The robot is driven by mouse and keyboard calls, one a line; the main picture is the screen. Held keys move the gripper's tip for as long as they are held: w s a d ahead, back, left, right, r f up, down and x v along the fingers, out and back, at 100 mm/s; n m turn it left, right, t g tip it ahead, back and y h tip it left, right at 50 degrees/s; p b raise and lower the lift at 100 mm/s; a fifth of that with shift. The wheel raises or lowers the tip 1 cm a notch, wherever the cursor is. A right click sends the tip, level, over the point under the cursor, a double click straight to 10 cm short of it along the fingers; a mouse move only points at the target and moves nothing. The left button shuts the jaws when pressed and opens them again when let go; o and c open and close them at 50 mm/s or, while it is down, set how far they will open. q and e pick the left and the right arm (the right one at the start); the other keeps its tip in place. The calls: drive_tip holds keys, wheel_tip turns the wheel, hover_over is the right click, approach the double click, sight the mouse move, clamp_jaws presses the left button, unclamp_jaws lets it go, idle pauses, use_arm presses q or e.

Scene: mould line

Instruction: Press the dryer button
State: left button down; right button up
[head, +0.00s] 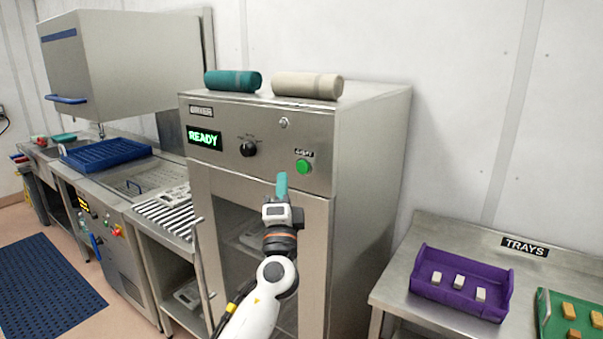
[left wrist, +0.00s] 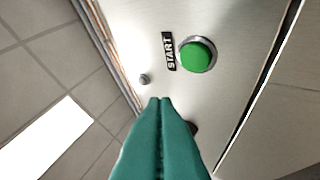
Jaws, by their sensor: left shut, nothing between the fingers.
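The dryer (head: 365,160) is a steel cabinet with a glass door and a green READY display (head: 204,138). Its round green button (head: 303,166) is at the right of the front panel, under a small label. In the left wrist view the button (left wrist: 197,55) sits in a metal ring beside a START label (left wrist: 169,52). My left gripper (head: 282,182) has teal fingers, shut and empty, in front of the panel, below and left of the button. In the left wrist view the fingertips (left wrist: 160,100) appear apart from the button. My right gripper is not in view.
A black knob (head: 248,149) and a small keylock (head: 284,123) are on the same panel. A teal roll (head: 232,81) and a beige roll (head: 307,85) lie on top. A table with a purple tray (head: 460,301) stands at the right, a steel counter at the left.

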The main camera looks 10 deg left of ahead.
sight(298, 163)
use_arm(q)
drive_tip(key=shift+w+d+b, duration=0.25)
drive_tip(key=shift+w+b, duration=0.2)
drive_tip(key=shift+w, duration=0.25)
drive_tip(key=shift+w+d+b, duration=0.25)
drive_tip(key=shift+w+b, duration=0.25)
drive_tip(key=shift+w, duration=0.15)
drive_tip(key=shift+w+d+b, duration=0.25)
drive_tip(key=shift+w+b, duration=0.2)
drive_tip(key=shift+w, duration=0.25)
idle(0.5)
drive_tip(key=shift+w+d+b, duration=0.15)
drive_tip(key=shift+w+b, duration=0.25)
drive_tip(key=shift+b, duration=0.25)
drive_tip(key=shift+w+d+b, duration=0.1)
drive_tip(key=shift+w+b, duration=0.25)
drive_tip(key=shift+b, duration=0.25)
idle(0.5)
drive_tip(key=shift+s, duration=0.1)
drive_tip(key=shift+s+a+p, duration=0.3)
drive_tip(key=shift+s+p, duration=0.15)
drive_tip(key=shift+s, duration=0.25)
